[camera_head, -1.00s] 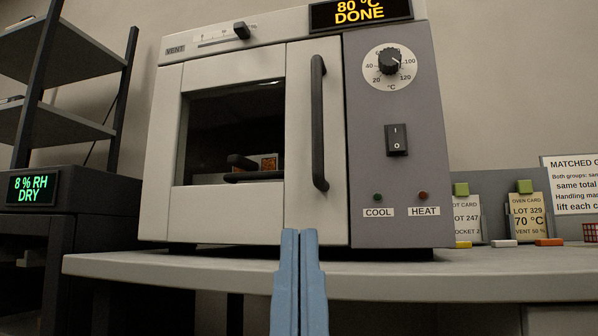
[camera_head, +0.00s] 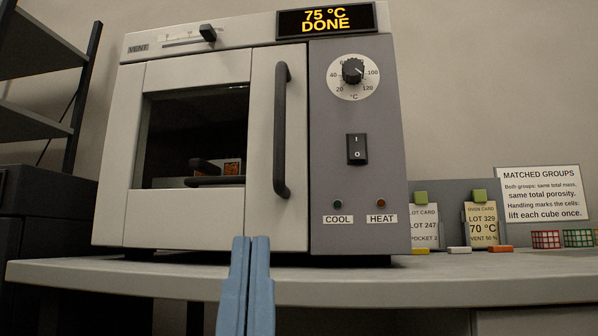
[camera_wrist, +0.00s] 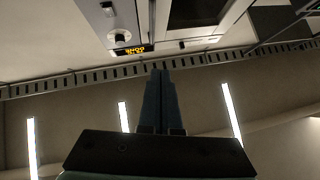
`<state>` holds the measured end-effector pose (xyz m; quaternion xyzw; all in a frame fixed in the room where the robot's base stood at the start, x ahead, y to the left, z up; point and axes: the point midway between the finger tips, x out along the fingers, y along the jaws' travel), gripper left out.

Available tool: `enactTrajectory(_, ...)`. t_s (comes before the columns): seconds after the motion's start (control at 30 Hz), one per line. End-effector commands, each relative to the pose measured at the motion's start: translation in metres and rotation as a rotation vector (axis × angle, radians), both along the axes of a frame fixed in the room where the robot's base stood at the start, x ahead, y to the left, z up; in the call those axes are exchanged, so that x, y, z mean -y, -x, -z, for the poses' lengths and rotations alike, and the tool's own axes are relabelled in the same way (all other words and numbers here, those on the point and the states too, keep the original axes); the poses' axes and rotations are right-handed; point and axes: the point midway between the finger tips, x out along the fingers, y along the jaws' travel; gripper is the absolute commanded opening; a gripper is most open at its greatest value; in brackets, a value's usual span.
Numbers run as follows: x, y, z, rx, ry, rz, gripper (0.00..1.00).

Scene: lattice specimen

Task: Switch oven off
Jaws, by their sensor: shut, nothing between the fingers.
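The oven (camera_head: 355,215) stands on the bench with its door shut. Its black rocker switch (camera_head: 357,149), marked I and O, is on the grey panel at the right, below the round temperature dial (camera_head: 353,71). The display (camera_head: 326,21) reads 75 °C DONE. The COOL lamp (camera_head: 337,204) and HEAT lamp (camera_head: 381,204) sit low on the panel. My gripper (camera_head: 251,240) is shut and empty, in front of the oven's lower edge, left of and below the switch. In the wrist view, the shut fingers (camera_wrist: 160,75) point toward the oven, which appears upside down.
The vertical door handle (camera_head: 281,130) stands out between the window and the panel. Cards (camera_head: 481,226), small coloured blocks and lattice cubes (camera_head: 546,239) stand at the right under a sign (camera_head: 540,193). The bench (camera_head: 330,286) front is mostly clear.

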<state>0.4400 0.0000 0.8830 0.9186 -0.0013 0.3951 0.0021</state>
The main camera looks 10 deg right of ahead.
Motion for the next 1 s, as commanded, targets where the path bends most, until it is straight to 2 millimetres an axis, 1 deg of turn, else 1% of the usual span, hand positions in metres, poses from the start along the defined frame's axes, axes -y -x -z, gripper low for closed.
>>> enactTrajectory(0.17, 0.002, -0.007, -0.012, -0.022, -0.004, 0.004, 0.00)
enactTrajectory(0.4, 0.010, -0.029, -0.039, -0.097, -0.017, 0.022, 0.00)
enactTrajectory(0.7, 0.022, -0.056, -0.064, -0.200, -0.035, 0.047, 0.00)
enactTrajectory(1.0, 0.035, -0.077, -0.086, -0.302, -0.053, 0.074, 0.00)
